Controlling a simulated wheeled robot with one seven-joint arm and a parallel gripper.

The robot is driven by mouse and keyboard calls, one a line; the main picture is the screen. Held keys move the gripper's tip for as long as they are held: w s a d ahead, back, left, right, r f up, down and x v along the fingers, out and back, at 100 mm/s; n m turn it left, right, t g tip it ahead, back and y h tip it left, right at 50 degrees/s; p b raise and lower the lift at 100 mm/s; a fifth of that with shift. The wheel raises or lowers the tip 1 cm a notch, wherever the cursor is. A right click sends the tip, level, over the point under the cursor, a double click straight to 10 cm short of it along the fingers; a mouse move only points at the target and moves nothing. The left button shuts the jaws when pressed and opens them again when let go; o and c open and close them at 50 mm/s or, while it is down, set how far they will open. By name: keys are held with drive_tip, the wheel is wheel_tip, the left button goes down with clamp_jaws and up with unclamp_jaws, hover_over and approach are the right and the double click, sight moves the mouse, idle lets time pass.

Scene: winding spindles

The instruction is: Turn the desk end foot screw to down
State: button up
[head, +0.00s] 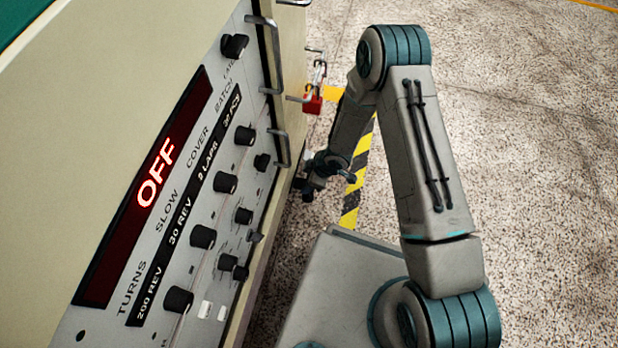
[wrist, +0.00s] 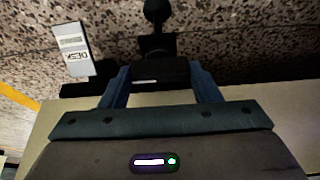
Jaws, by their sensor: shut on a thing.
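In the wrist view, two blue fingers of my gripper (wrist: 162,78) are shut on the black block of the foot screw (wrist: 155,45). A black stem with a rounded end runs from that block toward the top of the picture. A white label reading DESK (wrist: 75,52), upside down, stands beside it on the left. In the head view my gripper (head: 306,186) is low at the far lower end of the cabinet (head: 283,225). The foot screw cannot be made out there. Whether it is up or down cannot be told.
The control panel (head: 190,215) carries black knobs, metal handles and a red OFF display (head: 157,172). A red padlock (head: 313,104) hangs near the cabinet's far edge. Yellow and black tape (head: 352,195) marks the speckled floor, which is open to the right.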

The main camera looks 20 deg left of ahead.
drive_tip(key=o, duration=1)
drive_tip(key=p+v, duration=0.7)
drive_tip(key=v, duration=0.6)
drive_tip(key=shift+d+r, duration=0.2)
drive_tip(key=shift+r, duration=0.15)
